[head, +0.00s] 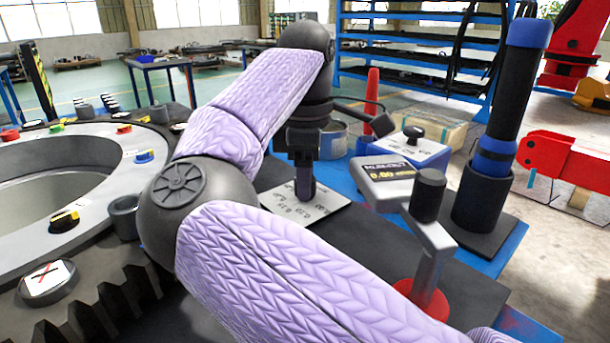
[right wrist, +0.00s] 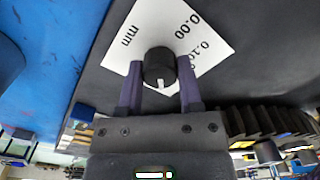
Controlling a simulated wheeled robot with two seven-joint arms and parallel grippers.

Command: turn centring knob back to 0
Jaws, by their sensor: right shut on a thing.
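The black centring knob (right wrist: 159,62) stands on a white scale plate (right wrist: 190,50) printed with 0.00, 0.10 and mm. My right gripper (right wrist: 160,78) has its two purple fingers on either side of the knob, shut on it. A white mark on the knob points down the right wrist view, toward the gripper body, not toward the printed 0.00. In the head view my right gripper (head: 304,193) points down over the plate (head: 325,207), and it hides the knob. My left gripper is not in view.
A black and blue cylinder (head: 510,100) stands further right. A white-topped box (head: 405,148) with a black knob is behind. A large grey ring (head: 130,155) fills the left.

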